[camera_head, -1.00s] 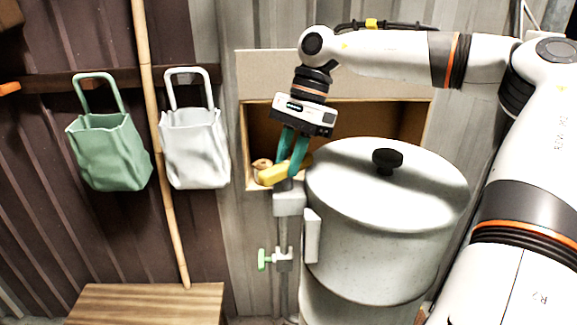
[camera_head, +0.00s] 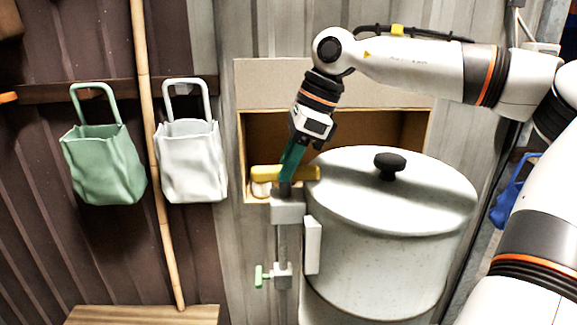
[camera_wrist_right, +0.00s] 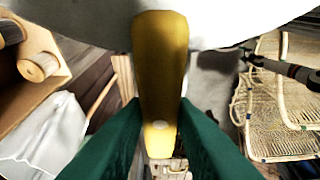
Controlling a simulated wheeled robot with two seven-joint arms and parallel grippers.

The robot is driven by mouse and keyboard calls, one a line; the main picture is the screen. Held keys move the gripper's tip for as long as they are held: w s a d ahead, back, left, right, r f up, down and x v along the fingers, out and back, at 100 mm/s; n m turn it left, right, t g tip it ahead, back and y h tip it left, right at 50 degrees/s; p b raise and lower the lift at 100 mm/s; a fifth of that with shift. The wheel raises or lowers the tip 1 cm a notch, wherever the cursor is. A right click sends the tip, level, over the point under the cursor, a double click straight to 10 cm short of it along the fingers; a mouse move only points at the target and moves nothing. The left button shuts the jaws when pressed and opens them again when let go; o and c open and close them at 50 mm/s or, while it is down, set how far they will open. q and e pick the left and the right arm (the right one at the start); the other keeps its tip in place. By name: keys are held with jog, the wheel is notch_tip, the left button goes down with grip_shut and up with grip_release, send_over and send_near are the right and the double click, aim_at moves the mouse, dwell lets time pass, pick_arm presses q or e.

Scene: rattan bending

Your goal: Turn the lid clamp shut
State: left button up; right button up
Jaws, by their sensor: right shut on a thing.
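The yellow lid clamp (camera_head: 268,173) is a bar on top of a grey post (camera_head: 282,240) beside the pot. It lies nearly level across the picture, its right end at the left edge of the pale lid (camera_head: 420,195). I cannot tell whether it touches the lid. My right gripper (camera_head: 288,174) is shut on the clamp from above with its green fingers. In the right wrist view the clamp (camera_wrist_right: 160,75) runs between the two fingers (camera_wrist_right: 160,125), and its far end reaches over a pale surface. My left gripper is not in view.
The tall speckled pot (camera_head: 380,260) stands right of the post. A green-handled screw (camera_head: 262,276) sits lower on the post. An open wooden box (camera_head: 420,130) is behind. Green (camera_head: 103,165) and white (camera_head: 190,160) bags hang left, with a bamboo pole (camera_head: 160,200) between them.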

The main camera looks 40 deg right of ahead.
jog(key=shift+r, duration=0.1)
dwell(0.4)
jog(key=o, duration=1)
jog(key=v, duration=1.2)
jog(key=shift+a, duration=0.1)
